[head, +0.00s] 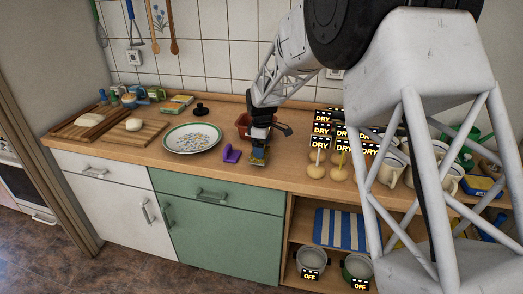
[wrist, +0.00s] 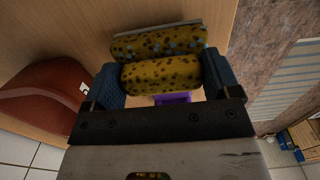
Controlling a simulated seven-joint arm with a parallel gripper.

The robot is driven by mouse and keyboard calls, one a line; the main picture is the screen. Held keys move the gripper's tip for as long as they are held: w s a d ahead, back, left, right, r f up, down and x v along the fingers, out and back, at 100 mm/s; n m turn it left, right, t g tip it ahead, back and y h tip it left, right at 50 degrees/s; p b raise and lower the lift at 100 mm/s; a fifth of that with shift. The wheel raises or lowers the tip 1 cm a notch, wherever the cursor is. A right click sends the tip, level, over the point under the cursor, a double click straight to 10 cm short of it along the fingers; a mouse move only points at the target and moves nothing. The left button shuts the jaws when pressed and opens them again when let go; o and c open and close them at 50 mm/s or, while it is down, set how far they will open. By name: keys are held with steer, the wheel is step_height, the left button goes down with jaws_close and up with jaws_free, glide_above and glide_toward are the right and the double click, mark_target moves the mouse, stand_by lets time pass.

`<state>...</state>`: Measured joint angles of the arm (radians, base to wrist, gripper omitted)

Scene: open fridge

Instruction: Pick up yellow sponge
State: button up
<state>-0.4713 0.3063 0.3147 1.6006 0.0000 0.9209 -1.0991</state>
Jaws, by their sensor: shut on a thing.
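The yellow sponge (head: 258,161) is at the front of the wooden counter in the head view, under my gripper (head: 259,150). In the wrist view the sponge (wrist: 160,74) is yellow with dark specks and sits between the blue fingertips of my gripper (wrist: 161,80), which is shut on it. A second speckled yellow roll (wrist: 160,42) with bluish spots lies just beyond it; I cannot tell whether it is part of the same sponge. Whether the sponge touches the counter is not clear.
A purple item (head: 231,154) stands just left of the sponge. A red-brown container (head: 242,120) is behind my gripper. A patterned plate (head: 192,138) lies further left. Open shelves (head: 338,205) sit below the counter.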

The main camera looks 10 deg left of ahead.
steer(key=shift+r, duration=0.75)
steer(key=shift+s+d+r, duration=0.1)
steer(key=shift+s+r, duration=0.1)
steer(key=shift+s, duration=0.05)
steer(key=s+d, duration=0.3)
steer(key=s, duration=0.4)
steer(key=s+d+r, duration=0.1)
steer(key=s+d, duration=0.3)
steer(key=s, duration=0.2)
steer(key=shift+s+r, duration=0.15)
steer(key=shift+s, duration=0.25)
